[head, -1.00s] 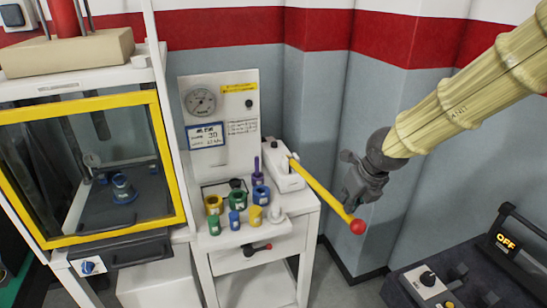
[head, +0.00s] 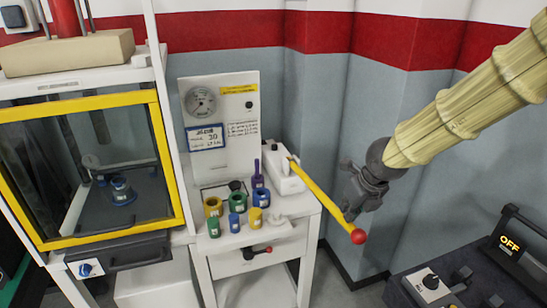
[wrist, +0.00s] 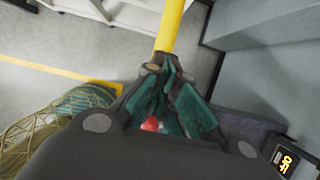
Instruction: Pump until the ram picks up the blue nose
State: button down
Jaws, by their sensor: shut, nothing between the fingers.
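The pump's yellow lever (head: 325,195) slopes down to the right from the white pump body (head: 283,172) and ends in a red ball (head: 358,236). My gripper (head: 351,211) is shut at the lever's outer end, just above the ball. In the wrist view its teal finger pads (wrist: 172,105) are close together over the lever (wrist: 170,28), and the red ball (wrist: 150,124) shows between them. Contact with the lever is hard to tell. Behind the yellow-framed window, a dark part with blue bands (head: 122,190) stands on a dark plate. The ram's contact with it is unclear.
A small white bench (head: 285,240) holds several coloured cups, a gauge panel (head: 203,101) and the pump. The yellow-framed test cabinet (head: 75,240) stands left. A dark control box (head: 450,282) reading OFF is at lower right. Grey wall panels stand behind my arm.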

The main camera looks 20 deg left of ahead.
notch_tip(320, 180, down, 11)
jog(key=b, duration=0.7)
jog(key=shift+d+b, duration=0.15)
jog(key=shift+b, duration=0.15)
dwell(3.3)
jog(key=shift+s+r, duration=0.1)
jog(key=shift+r, duration=0.05)
jog(key=r+p, duration=1.1)
jog(key=r, duration=0.2)
jog(key=shift+w+a+r+p, duration=0.2)
jog(key=shift+r+p, duration=0.1)
jog(key=shift+p, duration=0.1)
